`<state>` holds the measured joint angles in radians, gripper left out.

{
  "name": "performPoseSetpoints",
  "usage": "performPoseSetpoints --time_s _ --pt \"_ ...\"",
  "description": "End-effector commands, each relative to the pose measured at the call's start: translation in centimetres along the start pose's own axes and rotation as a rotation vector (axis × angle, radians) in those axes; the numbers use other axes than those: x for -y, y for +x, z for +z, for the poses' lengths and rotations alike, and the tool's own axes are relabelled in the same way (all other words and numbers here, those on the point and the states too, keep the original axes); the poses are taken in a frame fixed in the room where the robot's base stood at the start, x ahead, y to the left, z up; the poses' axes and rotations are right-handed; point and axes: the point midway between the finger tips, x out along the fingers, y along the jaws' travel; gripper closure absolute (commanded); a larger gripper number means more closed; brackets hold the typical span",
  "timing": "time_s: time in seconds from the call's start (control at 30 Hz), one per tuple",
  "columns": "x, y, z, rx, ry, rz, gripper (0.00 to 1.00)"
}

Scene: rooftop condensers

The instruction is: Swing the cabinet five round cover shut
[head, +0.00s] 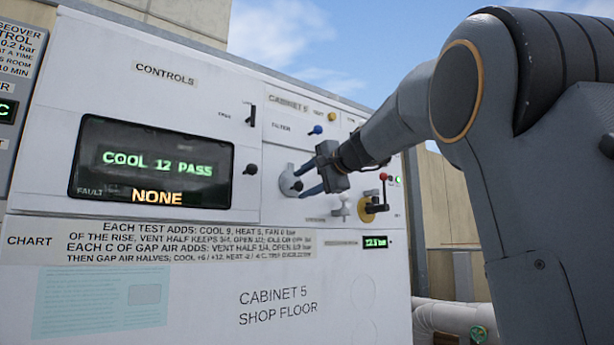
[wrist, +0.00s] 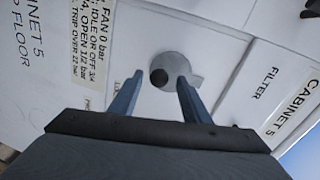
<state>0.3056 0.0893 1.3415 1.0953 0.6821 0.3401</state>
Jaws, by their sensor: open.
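The round cover (head: 286,180) is a grey disc on the white front of cabinet five, below the FILTER label. In the wrist view the grey disc (wrist: 178,62) has a small tab at its right and a dark round spot at its lower left. I cannot tell whether that spot is a knob or an opening, nor how far the cover is swung. My gripper (head: 303,180) is open, its two blue fingers pointing at the panel around the disc. In the wrist view the gripper (wrist: 160,77) has nothing between its fingers; contact with the disc cannot be told.
A display (head: 152,162) reads COOL 12 PASS and NONE. A blue knob (head: 316,130), an orange knob (head: 332,117) and a black switch (head: 252,115) sit above the gripper.

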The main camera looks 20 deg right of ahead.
Motion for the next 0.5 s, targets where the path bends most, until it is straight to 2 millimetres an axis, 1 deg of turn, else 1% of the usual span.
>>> performPoseSetpoints --time_s 0.17,0.3,0.4,0.5 --pt "0.1 -2.3 -0.1 -0.003 -0.001 -0.002 0.57" --pt "0.1 -4.7 -0.1 -0.003 0.000 -0.003 0.57" --pt "0.2 -6.2 -0.1 -0.004 -0.001 -0.003 0.57" --pt "0.2 -7.1 0.0 -0.002 -0.001 -0.002 0.57"
